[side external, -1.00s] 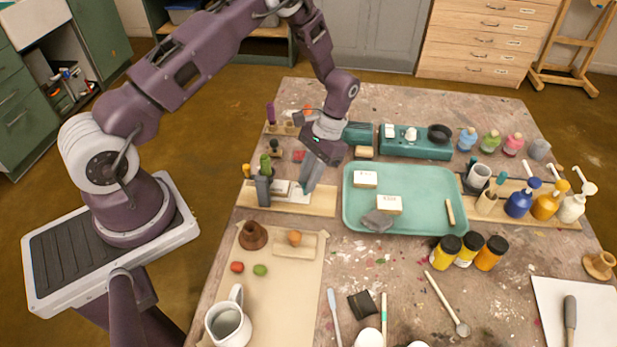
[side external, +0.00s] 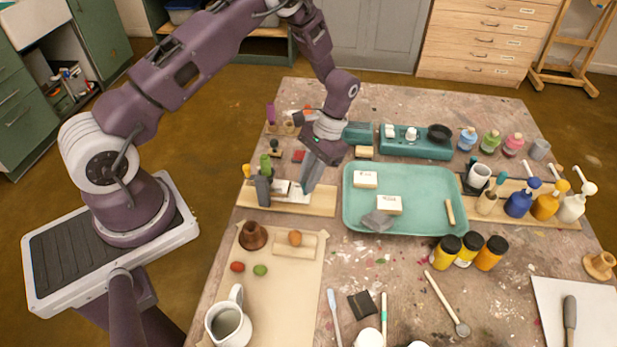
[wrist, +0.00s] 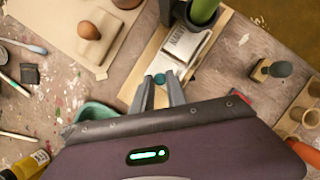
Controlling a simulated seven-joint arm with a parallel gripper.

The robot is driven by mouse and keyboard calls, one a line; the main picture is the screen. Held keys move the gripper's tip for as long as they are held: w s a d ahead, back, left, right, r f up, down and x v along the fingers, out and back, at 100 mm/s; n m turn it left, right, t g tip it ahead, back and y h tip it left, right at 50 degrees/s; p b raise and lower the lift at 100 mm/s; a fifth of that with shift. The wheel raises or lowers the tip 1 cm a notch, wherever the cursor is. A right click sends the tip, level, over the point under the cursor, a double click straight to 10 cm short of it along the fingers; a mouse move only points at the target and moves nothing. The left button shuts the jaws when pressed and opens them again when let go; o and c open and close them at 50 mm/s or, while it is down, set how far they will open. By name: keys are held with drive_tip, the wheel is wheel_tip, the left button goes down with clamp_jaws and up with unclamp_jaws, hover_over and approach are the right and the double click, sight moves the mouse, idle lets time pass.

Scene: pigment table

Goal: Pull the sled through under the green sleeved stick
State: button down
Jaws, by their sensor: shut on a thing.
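The sled is a pale flat block with printed lettering (wrist: 183,42); it also shows in the side view (side external: 298,193). It lies on a light wooden board (side external: 319,204). A small teal knob (wrist: 159,79) is at its near end in the wrist view. My gripper (wrist: 160,88) is shut on this knob, its grey fingers on either side. In the side view my gripper (side external: 305,188) reaches down to the sled's right end.
A teal tray (side external: 350,217) with white blocks and a grey stone lies right of the board. A teal-handled stamp (wrist: 272,69) and a holed wooden rack (wrist: 304,112) stand beside it. A wooden block with a brown egg shape (side external: 295,238) lies in front.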

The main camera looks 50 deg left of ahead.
sight(287, 187)
drive_tip(key=shift+a, duration=0.1)
drive_tip(key=shift+s+a, duration=1.5)
drive_tip(key=shift+a, duration=0.05)
drive_tip(key=c, duration=1.3)
unclamp_jaws()
drive_tip(key=shift+c, duration=0.2)
drive_tip(key=shift+r, duration=0.1)
drive_tip(key=v, duration=0.7)
